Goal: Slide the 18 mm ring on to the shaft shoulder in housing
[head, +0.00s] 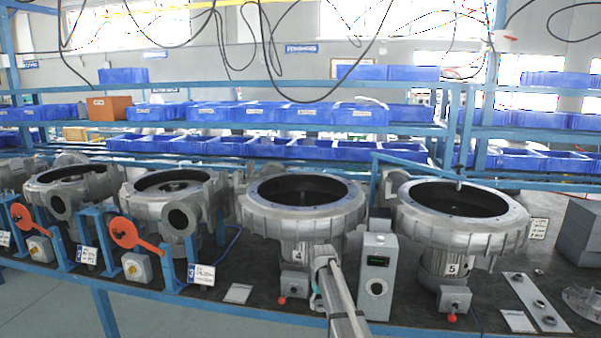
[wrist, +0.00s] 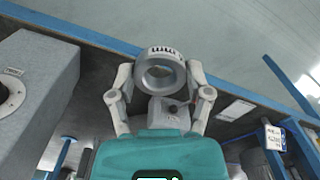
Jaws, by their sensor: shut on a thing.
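My gripper (wrist: 161,72) is shut on a grey metal ring (wrist: 162,57) in the wrist view. One finger is on each side of it, and dark marks show on its upper face. The ring is held above the bench edge. In the head view my arm reaches in at the lower middle, but the fingers and ring cannot be made out. Open round housings stand along the bench, among them housing 4 (head: 257,212) and housing 5 (head: 420,227). Their insides are dark and no shaft shoulder can be made out. I cannot tell which housing the task means.
A pale plate (head: 527,293) with several rings lies at right. Small switch boxes (head: 455,298) line the front. Blue bins (head: 248,112) fill the shelves behind.

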